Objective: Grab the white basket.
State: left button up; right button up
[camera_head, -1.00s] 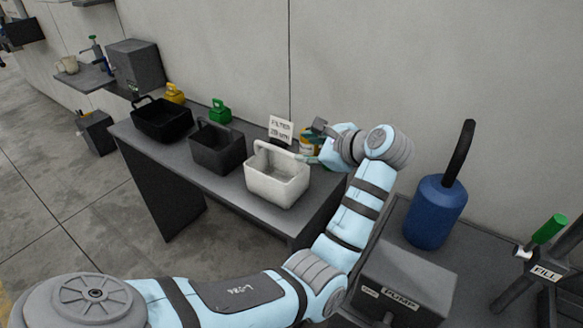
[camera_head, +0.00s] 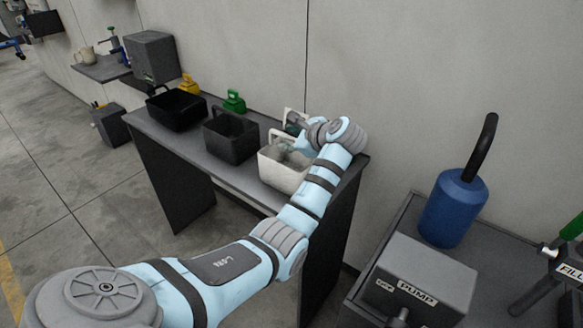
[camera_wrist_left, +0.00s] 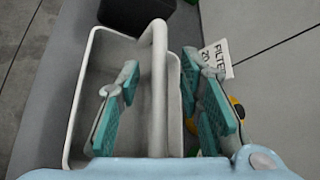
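The white basket (camera_head: 279,176) stands on the grey bench at its right end. Its handle arches over the top and also shows in the left wrist view (camera_wrist_left: 159,70). My left gripper (camera_head: 293,143) is over the basket, partly hidden by my own arm. In the left wrist view my left gripper (camera_wrist_left: 160,112) is open, with one teal-padded finger on each side of the handle. The left finger is over the basket's inside, the right one by its outer side. Gaps show between the pads and the handle. My right gripper is not in view.
A dark grey basket (camera_head: 230,138) and a black basket (camera_head: 177,109) stand to the left on the bench (camera_head: 187,141). Green (camera_head: 234,101) and yellow (camera_head: 188,85) weights sit behind them. A filter sign (camera_wrist_left: 216,59) is close behind the gripper. A blue canister (camera_head: 452,208) stands right.

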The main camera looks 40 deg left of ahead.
pick_arm(q)
grip_shut()
jog(key=shift+r, duration=0.15)
